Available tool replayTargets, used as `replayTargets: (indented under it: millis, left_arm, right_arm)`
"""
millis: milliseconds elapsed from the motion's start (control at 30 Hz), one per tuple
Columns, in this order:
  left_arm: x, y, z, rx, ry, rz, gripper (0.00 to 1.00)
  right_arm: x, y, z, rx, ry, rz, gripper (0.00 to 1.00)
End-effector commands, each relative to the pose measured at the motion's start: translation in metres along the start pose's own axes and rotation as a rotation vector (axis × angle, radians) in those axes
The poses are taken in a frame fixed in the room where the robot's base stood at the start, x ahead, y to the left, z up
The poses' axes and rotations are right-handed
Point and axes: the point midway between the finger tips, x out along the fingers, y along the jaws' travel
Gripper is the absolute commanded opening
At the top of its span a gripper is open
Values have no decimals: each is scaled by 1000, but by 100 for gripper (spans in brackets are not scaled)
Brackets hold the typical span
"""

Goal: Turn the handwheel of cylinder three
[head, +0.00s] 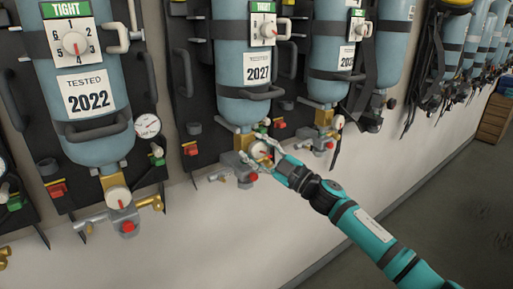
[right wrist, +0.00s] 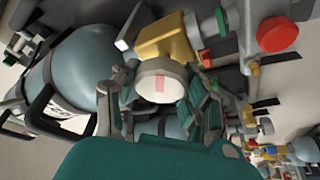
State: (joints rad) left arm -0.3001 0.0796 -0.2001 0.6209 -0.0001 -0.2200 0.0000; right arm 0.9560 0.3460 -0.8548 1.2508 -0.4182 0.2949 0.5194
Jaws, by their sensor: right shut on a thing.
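The handwheel (head: 260,151) is a round cream knob with a red mark, on the brass valve below the blue cylinder (head: 231,107) labelled 2027. My right gripper (head: 262,157) comes in from the lower right and is shut on this handwheel. In the right wrist view the handwheel (right wrist: 160,82) shows its flat face with a pinkish-red mark, between the two fingers of my right gripper (right wrist: 160,90). The brass valve body (right wrist: 163,42) is behind it. No number three shows on the cylinder. My left gripper is out of view.
A cylinder (head: 85,130) labelled 2022 hangs on the left with its own handwheel (head: 118,197). Another cylinder (head: 329,88) hangs just right of the held one. Red knobs, hoses and brass fittings sit close around the valves. The floor (head: 440,220) at lower right is clear.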

Motion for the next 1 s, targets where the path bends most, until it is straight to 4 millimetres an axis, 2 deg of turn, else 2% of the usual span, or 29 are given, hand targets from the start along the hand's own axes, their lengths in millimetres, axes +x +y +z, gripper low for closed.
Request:
replayTargets:
  millis: [467, 500, 667, 700, 1000]
  left_arm:
    - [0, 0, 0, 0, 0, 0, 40]
    - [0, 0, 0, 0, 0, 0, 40]
    - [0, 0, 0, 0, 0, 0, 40]
    - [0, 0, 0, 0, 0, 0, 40]
    - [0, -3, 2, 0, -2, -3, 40]
  right_arm:
    - [0, -1, 1, -15, -1, -7, 12]
    - [0, -1, 1, -14, -1, -7, 46]
    - [0, -1, 0, -14, -1, -7, 67]
    - [0, -1, 0, -14, -1, -7, 69]
    - [-2, 0, 1, -14, -1, -6, 69]
